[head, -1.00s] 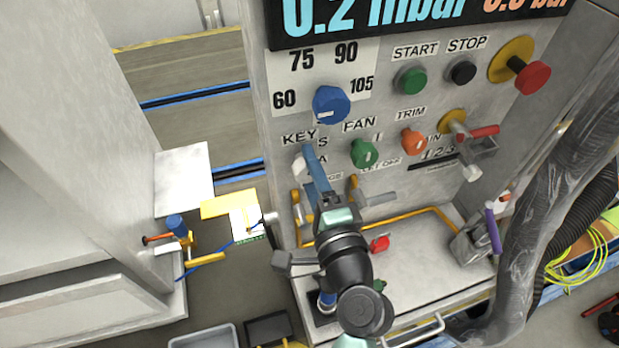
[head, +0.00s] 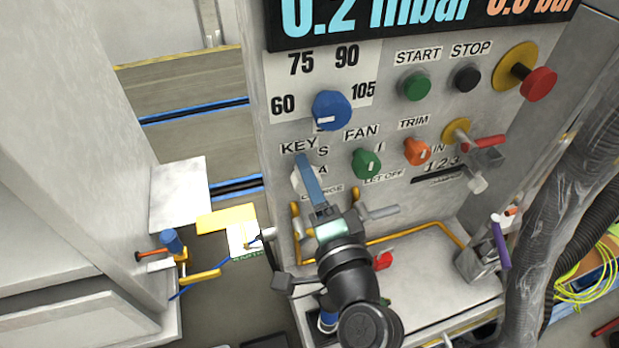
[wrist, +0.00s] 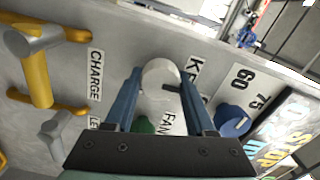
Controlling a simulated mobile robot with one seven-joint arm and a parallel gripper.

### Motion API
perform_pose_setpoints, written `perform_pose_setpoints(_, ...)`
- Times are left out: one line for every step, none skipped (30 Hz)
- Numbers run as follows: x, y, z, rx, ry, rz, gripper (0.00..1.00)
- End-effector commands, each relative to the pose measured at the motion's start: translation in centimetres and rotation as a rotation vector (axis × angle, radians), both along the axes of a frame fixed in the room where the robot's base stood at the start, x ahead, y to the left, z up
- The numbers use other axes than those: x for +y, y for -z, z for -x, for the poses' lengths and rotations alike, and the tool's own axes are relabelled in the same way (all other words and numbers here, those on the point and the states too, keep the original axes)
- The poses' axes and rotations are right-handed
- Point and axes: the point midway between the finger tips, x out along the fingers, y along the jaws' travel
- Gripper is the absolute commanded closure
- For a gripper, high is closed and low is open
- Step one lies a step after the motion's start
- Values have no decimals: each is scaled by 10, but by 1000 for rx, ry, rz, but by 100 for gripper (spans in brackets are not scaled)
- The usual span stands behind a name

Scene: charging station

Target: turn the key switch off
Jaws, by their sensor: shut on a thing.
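The key switch (wrist: 160,74) is a pale round knob with a dark mark, on the grey panel by the KEY label. In the wrist view it sits between the tips of my two blue fingers, and my gripper (wrist: 160,82) is shut on it. In the head view my gripper (head: 303,165) reaches up to the panel from below. The switch (head: 296,182) shows only as a pale edge left of the finger. Its exact angle is hard to read because the finger covers it.
A blue dial (head: 331,110) is just above. A green FAN knob (head: 366,163) and orange TRIM knob (head: 416,151) are to the right. A thick grey hose (head: 535,215) hangs at the right.

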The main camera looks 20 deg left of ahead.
Motion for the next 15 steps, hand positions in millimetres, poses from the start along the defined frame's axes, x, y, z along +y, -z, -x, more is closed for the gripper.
perform_pose_setpoints(0, 1, 0, 1, 1, 3, 100)
perform_pose_setpoints(0, 1, 0, 1, 1, 3, 100)
perform_pose_setpoints(0, 1, 0, 1, 1, 3, 38)
perform_pose_setpoints(0, 1, 0, 1, 1, 3, 32)
perform_pose_setpoints(0, 1, 0, 1, 1, 3, 27)
perform_pose_setpoints(0, 1, 0, 2, 1, 2, 20)
perform_pose_setpoints(0, 1, 0, 1, 0, 2, 16)
perform_pose_setpoints(0, 1, 0, 1, 0, 2, 16)
perform_pose_setpoints(0, 1, 0, 1, 0, 2, 16)
perform_pose_setpoints(0, 1, 0, 2, 0, 1, 16)
perform_pose_setpoints(0, 1, 0, 1, 0, 1, 16)
perform_pose_setpoints(0, 1, 0, 1, 0, 1, 16)
perform_pose_setpoints(0, 1, 0, 1, 0, 1, 16)
perform_pose_setpoints(0, 0, 0, 1, 0, 1, 16)
perform_pose_setpoints(0, 1, 0, 1, 0, 1, 16)
